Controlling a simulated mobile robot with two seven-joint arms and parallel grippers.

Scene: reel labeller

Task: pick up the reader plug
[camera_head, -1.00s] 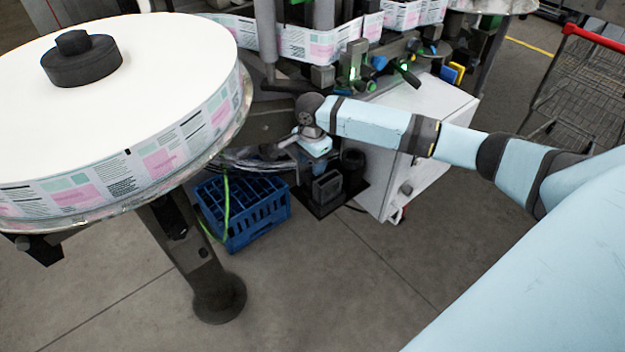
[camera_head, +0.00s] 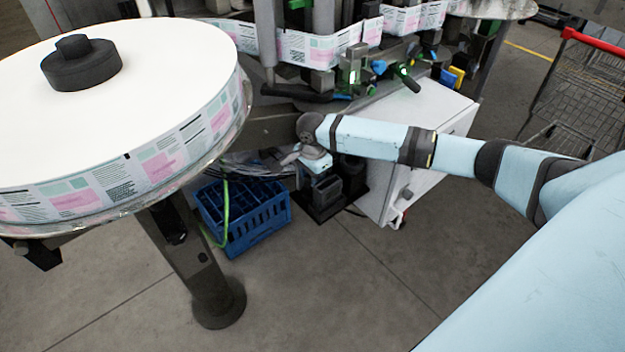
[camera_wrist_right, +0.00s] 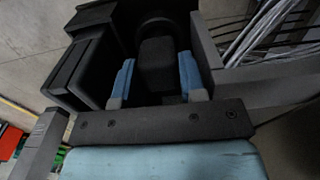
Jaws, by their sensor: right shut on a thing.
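My right gripper (camera_head: 320,174) reaches low beside the machine, above a black stand on the floor. In the right wrist view, its two blue-padded fingers (camera_wrist_right: 157,82) are closed on the sides of a dark, block-shaped thing, which I take as the reader plug (camera_wrist_right: 158,55). The plug sits among black walls of the stand, with a round dark opening behind it. Its lower part is hidden. In the head view the plug is hidden by the gripper and wrist. My left gripper is in neither view.
A black stand (camera_head: 325,205) with upright holders surrounds the gripper. A blue crate (camera_head: 255,230) stands to its left, with a green cable by it. A white cabinet (camera_head: 425,125) is close on the right. A large label reel (camera_head: 150,120) fills the left. Grey wires (camera_wrist_right: 265,35) lie beside the gripper.

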